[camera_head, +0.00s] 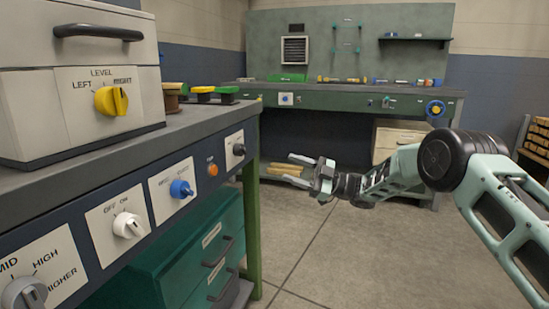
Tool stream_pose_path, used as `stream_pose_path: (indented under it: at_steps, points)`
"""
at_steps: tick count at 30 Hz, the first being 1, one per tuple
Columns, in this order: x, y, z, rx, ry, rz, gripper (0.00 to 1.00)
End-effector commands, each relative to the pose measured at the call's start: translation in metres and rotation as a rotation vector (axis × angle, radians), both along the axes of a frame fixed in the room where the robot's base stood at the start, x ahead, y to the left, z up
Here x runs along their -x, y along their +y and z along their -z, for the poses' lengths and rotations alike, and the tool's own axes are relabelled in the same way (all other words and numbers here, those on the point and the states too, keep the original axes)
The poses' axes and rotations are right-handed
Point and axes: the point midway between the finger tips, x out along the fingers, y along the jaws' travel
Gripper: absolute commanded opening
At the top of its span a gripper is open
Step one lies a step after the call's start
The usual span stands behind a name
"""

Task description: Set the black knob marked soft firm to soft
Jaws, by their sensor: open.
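A black knob (239,150) sits on a small white plate (230,158) at the far right end of the left bench's front panel. Its marking is too small to read, so I cannot tell which setting it points to. My gripper (291,169) is open and empty, in the air to the right of the bench. Its fingers point left toward the bench front, apart from the knob.
An orange button (212,169), blue knob (181,188), white off/on knob (127,225) and grey knob (24,292) share the panel. A yellow knob (111,100) is on a box above. Green drawers (205,250) stand below. The floor (330,255) is clear.

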Motion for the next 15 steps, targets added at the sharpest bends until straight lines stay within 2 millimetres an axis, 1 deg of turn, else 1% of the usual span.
stream_pose_path:
  at_steps: [1, 6, 10, 15]
  points:
    - [0.001, -0.009, 0.001, -0.001, 0.002, 0.002, 0.54]
    - [0.003, -0.027, 0.009, 0.0, 0.0, 0.0, 0.54]
    - [0.004, -0.032, 0.011, 0.001, 0.0, -0.001, 0.54]
    - [0.004, -0.032, 0.011, 0.001, 0.0, -0.001, 0.54]
